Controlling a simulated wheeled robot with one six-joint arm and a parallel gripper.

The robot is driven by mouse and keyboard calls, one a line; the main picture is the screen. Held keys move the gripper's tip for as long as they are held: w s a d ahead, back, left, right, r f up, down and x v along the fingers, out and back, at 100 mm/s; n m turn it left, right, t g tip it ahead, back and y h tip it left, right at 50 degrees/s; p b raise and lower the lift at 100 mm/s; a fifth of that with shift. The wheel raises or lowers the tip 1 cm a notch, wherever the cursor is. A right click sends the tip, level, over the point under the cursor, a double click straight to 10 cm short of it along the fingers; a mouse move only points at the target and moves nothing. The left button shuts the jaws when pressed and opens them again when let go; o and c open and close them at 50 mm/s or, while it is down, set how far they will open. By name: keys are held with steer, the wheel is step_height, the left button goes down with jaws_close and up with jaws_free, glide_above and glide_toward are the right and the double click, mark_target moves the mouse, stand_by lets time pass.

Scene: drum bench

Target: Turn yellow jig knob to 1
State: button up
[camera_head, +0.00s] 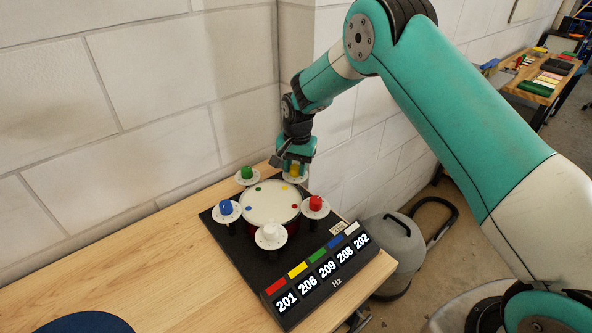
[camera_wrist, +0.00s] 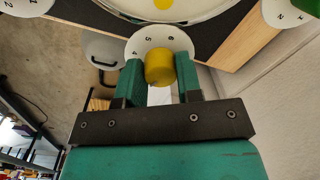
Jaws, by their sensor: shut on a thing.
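The yellow knob (camera_wrist: 159,67) stands on a white numbered dial (camera_wrist: 163,34) at the back right of the jig; in the head view the knob (camera_head: 295,169) is partly covered by my gripper. My gripper (camera_wrist: 160,75) is shut on the yellow knob, a finger on each side, in the wrist view. The numbers 4, 5 and 6 show on the dial's far side; the rest of it is hidden by the knob and fingers. The jig (camera_head: 238,258) has a black base, a round white drum head (camera_head: 270,203) and a display reading 201, 206, 209, 208, 202 Hz.
Green (camera_head: 247,172), blue (camera_head: 226,207), white (camera_head: 270,231) and red (camera_head: 315,202) knobs stand on their own dials around the drum. The block wall (camera_head: 140,90) rises close behind the bench (camera_head: 150,260). A grey canister (camera_head: 396,250) stands on the floor to the right.

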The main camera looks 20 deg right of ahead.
mark_target(298, 165)
steer(key=n+b, duration=0.2)
steer(key=n, duration=0.4)
steer(key=n+b, duration=0.2)
steer(key=n, duration=0.5)
steer(key=shift+w+r, duration=0.1)
stand_by(0.3)
steer(key=o, duration=0.9)
steer(key=shift+o, duration=0.2)
step_height(298, 165, up, 17)
steer(key=b, duration=0.2)
steer(key=shift+w+d+r+b, duration=0.2)
steer(key=shift+d+b, duration=0.15)
steer(key=shift+d, duration=0.05)
